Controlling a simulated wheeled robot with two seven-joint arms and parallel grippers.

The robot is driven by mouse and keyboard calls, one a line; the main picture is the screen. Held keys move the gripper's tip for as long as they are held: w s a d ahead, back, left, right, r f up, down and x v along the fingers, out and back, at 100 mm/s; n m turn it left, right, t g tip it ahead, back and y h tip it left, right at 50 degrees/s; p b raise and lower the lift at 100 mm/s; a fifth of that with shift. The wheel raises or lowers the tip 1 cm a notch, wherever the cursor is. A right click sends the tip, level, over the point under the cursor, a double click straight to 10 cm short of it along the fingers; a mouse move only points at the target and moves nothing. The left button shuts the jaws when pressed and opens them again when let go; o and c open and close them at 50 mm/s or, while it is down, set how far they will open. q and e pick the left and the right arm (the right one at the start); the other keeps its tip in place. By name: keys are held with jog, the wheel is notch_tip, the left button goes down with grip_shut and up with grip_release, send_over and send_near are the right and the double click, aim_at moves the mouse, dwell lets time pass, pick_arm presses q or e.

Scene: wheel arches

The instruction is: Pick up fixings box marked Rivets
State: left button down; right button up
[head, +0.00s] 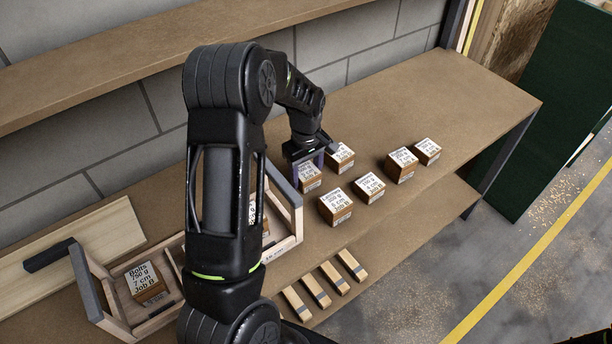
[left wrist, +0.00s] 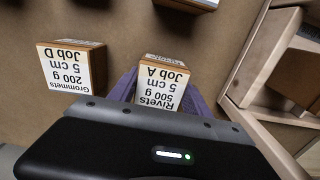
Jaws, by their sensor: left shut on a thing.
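The Rivets box (left wrist: 160,85) is a small brown box with a white label reading Rivets, 500 g, 5 cm, Job A. In the left wrist view it sits between the two purple fingers of my left gripper (left wrist: 158,92), which is shut on it. In the head view my left gripper (head: 308,163) comes down over the same box (head: 311,181) on the workbench, partly hiding it. I cannot tell whether the box is clear of the bench top. My right gripper is not in view.
A Grommets box (left wrist: 72,68) stands close beside the Rivets box. Several similar boxes, such as one at the right (head: 427,151), stand on the workbench (head: 440,95). A wooden tote (head: 88,285) holding a Bolts box (head: 146,282) is at left. The bench's right end is clear.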

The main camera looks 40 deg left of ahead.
aim_at(306, 170)
pick_arm(q)
jog(key=shift+r, duration=0.1)
notch_tip(306, 170, up, 10)
jog(key=shift+f+b, duration=0.1)
jog(key=shift+b, duration=0.65)
dwell(0.4)
